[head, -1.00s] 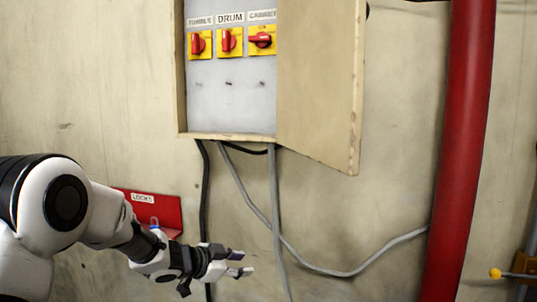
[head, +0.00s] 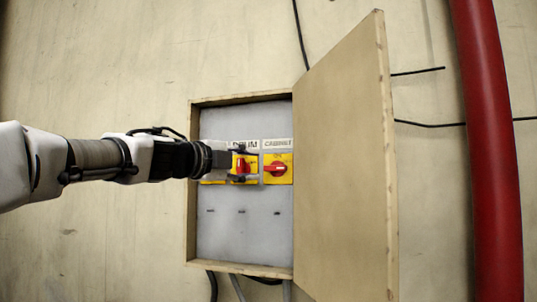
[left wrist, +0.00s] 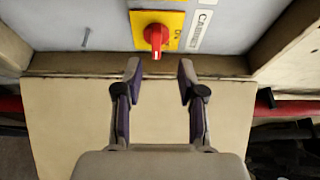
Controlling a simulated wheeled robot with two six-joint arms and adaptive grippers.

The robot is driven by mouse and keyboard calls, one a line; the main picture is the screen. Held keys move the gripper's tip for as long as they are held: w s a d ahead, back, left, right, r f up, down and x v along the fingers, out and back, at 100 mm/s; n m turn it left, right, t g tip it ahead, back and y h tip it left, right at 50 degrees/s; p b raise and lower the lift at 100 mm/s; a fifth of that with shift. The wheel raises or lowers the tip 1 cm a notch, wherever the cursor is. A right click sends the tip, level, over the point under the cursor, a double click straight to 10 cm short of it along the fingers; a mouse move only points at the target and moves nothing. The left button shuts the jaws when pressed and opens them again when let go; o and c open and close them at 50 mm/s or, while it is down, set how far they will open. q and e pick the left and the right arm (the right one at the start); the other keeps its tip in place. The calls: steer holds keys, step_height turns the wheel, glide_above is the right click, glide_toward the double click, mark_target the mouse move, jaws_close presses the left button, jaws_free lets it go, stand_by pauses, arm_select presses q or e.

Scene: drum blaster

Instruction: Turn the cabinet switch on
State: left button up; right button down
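The cabinet switch (head: 279,170) is a red knob on a yellow plate, under the CABINET label (head: 278,144) in the open box. Its knob lies horizontal in the head view. It also shows in the left wrist view (left wrist: 155,37), just beyond my fingertips and roughly centred between them. My left gripper (head: 256,165) is open and empty, reaching in from the left across the drum switch (head: 241,166), left of the cabinet switch. In the left wrist view its two fingers (left wrist: 159,70) are spread apart, with no contact visible. The tumble switch is mostly hidden behind my gripper. My right gripper is not in view.
The box's wooden door (head: 345,165) stands open on the right, close to the cabinet switch. The box's wooden frame (head: 191,225) borders the left side. A thick red pipe (head: 490,150) runs down the wall further right.

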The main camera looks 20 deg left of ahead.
mark_target(273, 169)
arm_select(q)
steer(key=x, duration=0.2)
steer(key=p+x, duration=0.1)
steer(key=x, duration=0.2)
steer(key=p+x, duration=0.1)
steer(key=x, duration=0.1)
steer(key=shift+w+d+f, duration=0.2)
steer(key=shift+d+f, duration=0.05)
steer(key=shift+f, duration=0.1)
steer(key=shift+s+a+r, duration=0.15)
steer(key=shift+s+a, duration=0.1)
steer(key=shift+s, duration=0.15)
steer(key=shift+s+a, duration=0.15)
steer(key=shift+c, duration=1)
jaws_close()
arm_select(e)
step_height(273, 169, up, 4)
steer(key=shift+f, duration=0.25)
